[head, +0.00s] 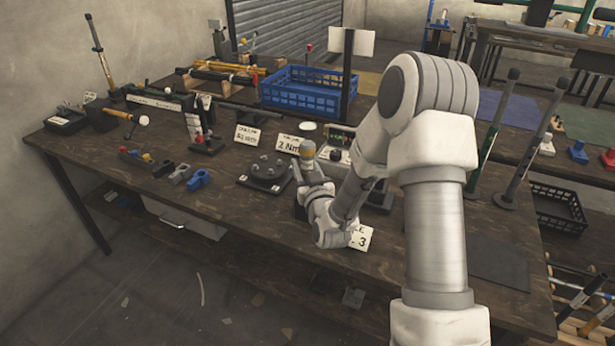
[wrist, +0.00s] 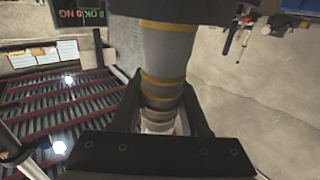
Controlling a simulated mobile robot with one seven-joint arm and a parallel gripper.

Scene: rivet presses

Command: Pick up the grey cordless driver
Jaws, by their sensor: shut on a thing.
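The grey cordless driver (head: 308,150), with yellow bands, stands roughly upright at my gripper (head: 312,172) in the head view. In the wrist view the driver (wrist: 168,50) runs from the top middle down between the two dark fingers of my gripper (wrist: 163,105). The fingers are shut on its banded part. My wrist hides the driver's lower part in the head view, and I cannot tell whether it touches the table.
A blue crate (head: 300,97) is farther back. The wooden table (head: 225,220) is clear at its front left.

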